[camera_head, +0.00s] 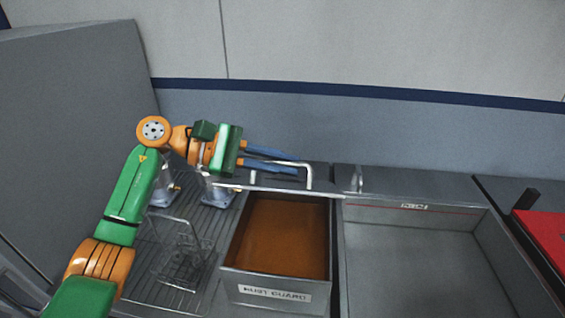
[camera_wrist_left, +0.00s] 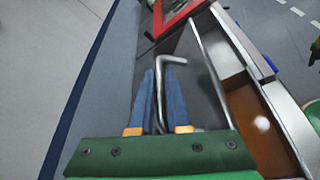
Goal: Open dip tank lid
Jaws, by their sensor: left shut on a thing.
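The dip tank (camera_head: 272,284) is a grey metal box labelled "RUST GUARD", with its top open and brown liquid (camera_head: 280,235) inside. Its lid (camera_head: 275,190) is raised at the tank's back edge and shows nearly edge-on in the head view. A bent metal bar handle (camera_head: 309,177) stands on the lid. My left gripper (camera_head: 298,164) reaches in from the left behind the lid, its blue fingers shut on the handle. In the left wrist view, the handle (camera_wrist_left: 160,85) runs between the fingers of the left gripper (camera_wrist_left: 164,68). My right gripper is not in view.
A wire basket (camera_head: 182,255) stands on the ribbed drainboard left of the tank. A wide empty basin (camera_head: 425,265) is at right. A red object (camera_head: 545,240) sits at the far right. The wall (camera_head: 350,125) rises close behind the gripper.

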